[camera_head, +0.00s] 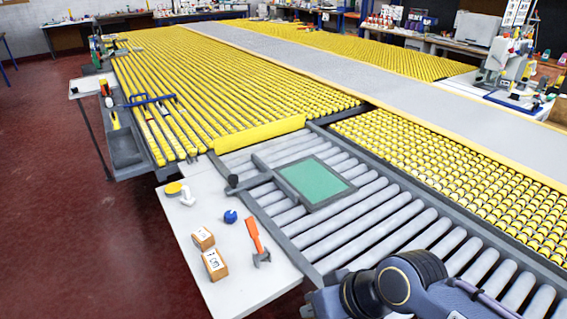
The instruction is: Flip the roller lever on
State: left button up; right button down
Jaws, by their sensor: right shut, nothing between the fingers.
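The roller lever (233,181), a dark round knob on a short grey bar, stands at the left side of the grey roller conveyor, beside the green pad. The bar runs towards the grey frame around the pad. My right gripper (312,305) is at the bottom edge, partly cut off, with my dark wrist joints to its right. It is shut and empty, well below and to the right of the lever, not touching it. My left gripper is not in view.
The green pad (314,180) lies over the grey rollers (402,239). A white side table (237,288) holds an orange-handled hammer (257,243), two wooden blocks (214,264), a blue knob (230,216) and a white fitting (187,196). Yellow rollers (215,85) spread behind.

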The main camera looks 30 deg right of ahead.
aim_at(253, 230)
jog(key=i+j+u, duration=0.2)
jog(key=j, duration=0.15)
jog(key=i+j, duration=0.75)
jog(key=i+z, duration=0.2)
jog(key=z, duration=0.2)
jog(key=i+j+z, duration=0.1)
jog(key=z, duration=0.25)
jog(key=i+j+z, duration=0.2)
jog(key=z, duration=0.2)
jog(key=i+j+z, duration=0.2)
jog(key=z, duration=0.15)
jog(key=i+j+z, duration=0.15)
jog(key=z, duration=0.2)
jog(key=i+j+z, duration=0.1)
jog(key=j+z, duration=0.65)
jog(key=i, duration=0.05)
